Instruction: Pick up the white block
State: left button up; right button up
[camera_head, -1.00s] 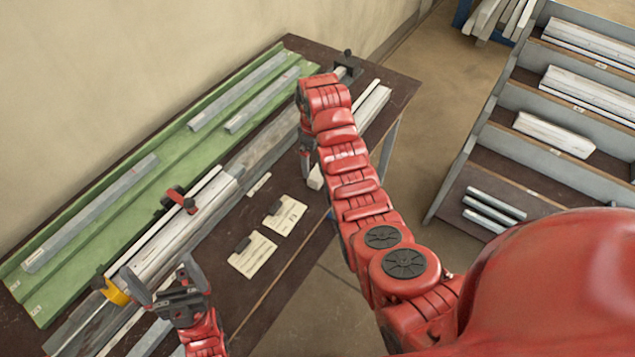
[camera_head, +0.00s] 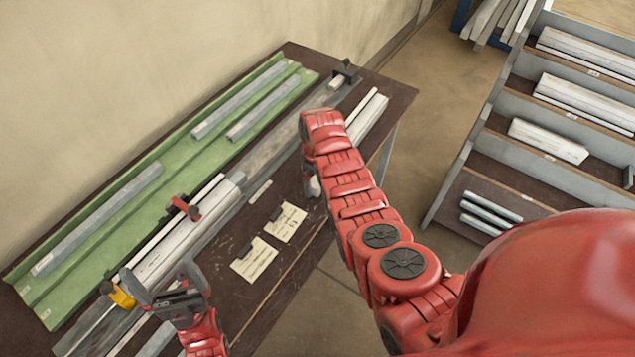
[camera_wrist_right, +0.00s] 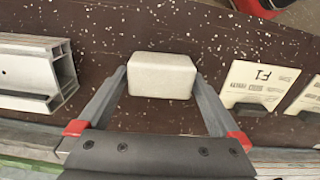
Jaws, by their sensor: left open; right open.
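The white block (camera_wrist_right: 160,76) lies on the dark bench top in the right wrist view. My right gripper (camera_wrist_right: 161,82) is open, with one finger on each side of the block's near part; whether the fingers touch it I cannot tell. In the head view, only a small part of the white block (camera_head: 314,187) shows beside my right arm, which hides most of the right gripper. My left gripper (camera_head: 168,292) is open near the front end of the long clamped profiles (camera_head: 185,238).
Two paper cards with black clips, the nearer (camera_head: 254,261) and the farther (camera_head: 287,221), lie on the bench. A hollow white profile end (camera_wrist_right: 38,75) is left of the block in the wrist view. A green tray (camera_head: 175,175) runs along the wall. A rack (camera_head: 480,150) stands right.

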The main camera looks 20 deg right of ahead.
jog(key=shift+c, duration=0.3)
jog(key=c, duration=1.2)
jog(key=shift+o, duration=0.2)
jog(key=shift+r, duration=0.2)
